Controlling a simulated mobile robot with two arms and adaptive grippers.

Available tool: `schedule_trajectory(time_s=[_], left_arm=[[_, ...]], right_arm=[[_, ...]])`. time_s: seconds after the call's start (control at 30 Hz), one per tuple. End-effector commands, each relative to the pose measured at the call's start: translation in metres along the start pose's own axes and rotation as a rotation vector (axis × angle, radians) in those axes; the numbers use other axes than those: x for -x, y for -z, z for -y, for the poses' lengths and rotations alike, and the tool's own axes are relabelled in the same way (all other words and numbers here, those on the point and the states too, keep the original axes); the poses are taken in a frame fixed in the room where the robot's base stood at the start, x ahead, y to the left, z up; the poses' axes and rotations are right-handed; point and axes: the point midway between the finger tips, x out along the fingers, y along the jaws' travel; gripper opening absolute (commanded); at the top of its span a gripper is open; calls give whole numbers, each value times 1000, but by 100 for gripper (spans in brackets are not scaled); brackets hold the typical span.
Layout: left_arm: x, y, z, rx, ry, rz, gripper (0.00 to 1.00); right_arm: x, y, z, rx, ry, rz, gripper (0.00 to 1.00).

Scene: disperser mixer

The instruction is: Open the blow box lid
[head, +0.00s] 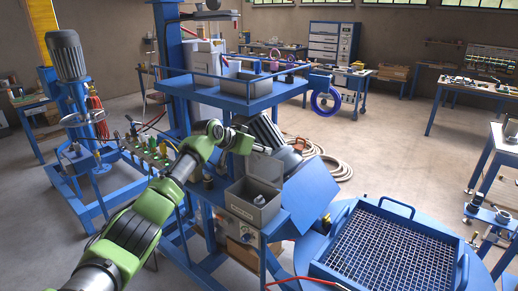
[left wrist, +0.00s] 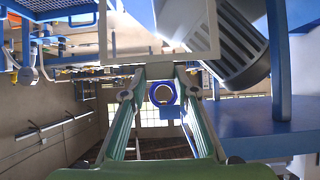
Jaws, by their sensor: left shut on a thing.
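The grey blow box (head: 254,213) sits on a blue stand in the middle of the head view. Its grey lid (head: 266,167) stands raised at the back, and the inside of the box shows. My left gripper (head: 245,146) is at the lid's upper edge. In the left wrist view my green fingers (left wrist: 159,76) reach up to a pale grey plate with a square outline (left wrist: 160,52), which looks like the lid. The gripper is shut on it, though the exact contact is partly hidden. My right gripper is not in view.
A blue shelf (head: 222,85) with a grey bin (head: 246,86) stands above and behind the box. A slanted blue panel (head: 310,192) is right of it. A round blue table with a mesh tray (head: 385,252) is at the lower right. Open floor (head: 400,150) lies beyond.

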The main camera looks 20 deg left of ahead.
Motion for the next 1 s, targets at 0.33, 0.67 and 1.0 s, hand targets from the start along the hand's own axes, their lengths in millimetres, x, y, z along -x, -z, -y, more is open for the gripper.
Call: schedule_trajectory(time_s=[0.33, 0.67, 1.0], left_arm=[[4, 10, 2, -2, 4, -17, 0], [2, 5, 1, -1, 3, -7, 44], [16, 3, 2, -2, 3, -6, 44]], right_arm=[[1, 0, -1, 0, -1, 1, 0], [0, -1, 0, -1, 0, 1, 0], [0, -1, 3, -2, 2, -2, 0]])
